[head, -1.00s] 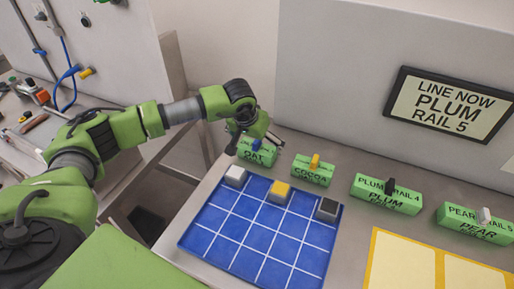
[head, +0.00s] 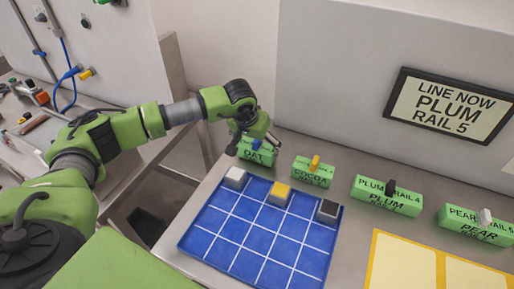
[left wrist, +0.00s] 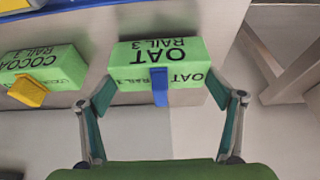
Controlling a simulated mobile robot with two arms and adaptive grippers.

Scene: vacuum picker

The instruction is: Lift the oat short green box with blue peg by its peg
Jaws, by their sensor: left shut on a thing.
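The short green oat box (head: 258,156) stands at the back left of the counter, with its blue peg (head: 257,144) upright on it. My left gripper (head: 252,139) is over it. In the left wrist view, the box (left wrist: 158,58) reads OAT RAIL 3 and its blue peg (left wrist: 160,87) shows near the middle. The two fingers of my left gripper (left wrist: 161,92) are spread to the ends of the box, one at each end, and shut on the box body, with the peg between them, clear of both. I cannot tell any gap under the box. My right gripper is in neither view.
Green boxes stand in a row to the right: cocoa with yellow peg (head: 313,174), plum with black peg (head: 386,198), pear with white peg (head: 478,227). A blue gridded mat (head: 262,245) holds white, yellow and black blocks. A sign (head: 450,103) reads LINE NOW PLUM RAIL 5.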

